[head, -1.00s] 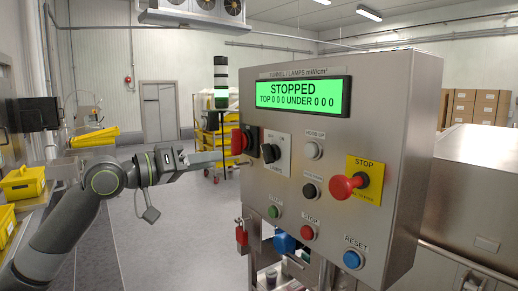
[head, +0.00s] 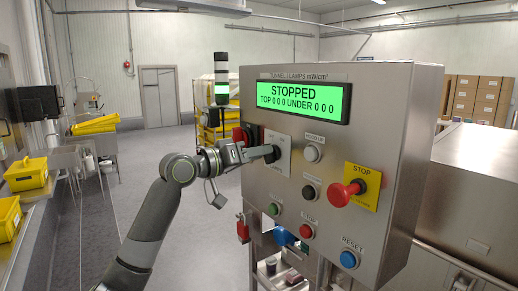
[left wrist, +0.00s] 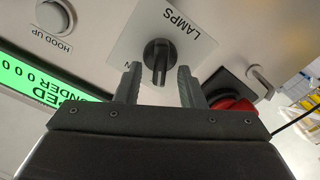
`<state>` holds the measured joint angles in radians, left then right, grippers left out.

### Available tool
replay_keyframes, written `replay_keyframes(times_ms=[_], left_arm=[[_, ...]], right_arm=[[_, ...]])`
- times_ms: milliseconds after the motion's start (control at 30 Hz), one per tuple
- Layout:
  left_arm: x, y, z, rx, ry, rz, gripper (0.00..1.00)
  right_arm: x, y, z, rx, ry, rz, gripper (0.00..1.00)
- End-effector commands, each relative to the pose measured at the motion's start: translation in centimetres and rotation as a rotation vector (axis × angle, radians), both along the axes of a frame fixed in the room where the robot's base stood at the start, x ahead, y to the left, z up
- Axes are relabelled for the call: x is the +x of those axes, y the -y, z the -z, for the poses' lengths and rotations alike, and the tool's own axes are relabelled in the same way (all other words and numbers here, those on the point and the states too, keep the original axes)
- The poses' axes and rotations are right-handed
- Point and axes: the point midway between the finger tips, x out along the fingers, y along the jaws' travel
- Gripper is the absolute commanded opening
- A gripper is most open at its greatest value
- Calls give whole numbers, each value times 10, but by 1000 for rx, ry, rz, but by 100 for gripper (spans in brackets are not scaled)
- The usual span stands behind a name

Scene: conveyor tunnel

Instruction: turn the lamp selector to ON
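The lamp selector (left wrist: 159,54) is a black knob on a pale plate marked LAMPS (left wrist: 190,30) in the left wrist view. The picture is turned there, and part of the lettering by the fingers is hidden. My left gripper (left wrist: 160,76) is open, one finger on each side of the knob. In the head view the left gripper (head: 270,153) reaches the panel from the left. My right gripper is in neither view.
A red rotary switch (left wrist: 232,103) sits close beside the left fingers. The hood-up button (head: 313,152), black button (head: 310,192) and red emergency stop (head: 346,193) are on the same panel. The display (head: 304,102) reads STOPPED. Open floor lies left of the cabinet.

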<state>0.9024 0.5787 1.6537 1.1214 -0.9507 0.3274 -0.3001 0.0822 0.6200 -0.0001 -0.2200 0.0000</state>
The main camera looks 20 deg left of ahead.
Motion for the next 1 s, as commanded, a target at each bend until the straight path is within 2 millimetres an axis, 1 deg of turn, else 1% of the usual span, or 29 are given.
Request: replay_keyframes(times_ms=[133,400,667,700,1000], left_arm=[[5,4,0,0,0,0,35],[6,5,0,1,0,-1,35],[6,4,0,1,0,-1,1],[6,4,0,1,0,-1,0],[5,4,1,19,14,-1,0]], right_arm=[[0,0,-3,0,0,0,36],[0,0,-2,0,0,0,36],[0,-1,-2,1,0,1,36],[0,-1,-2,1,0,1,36],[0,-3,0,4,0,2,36]])
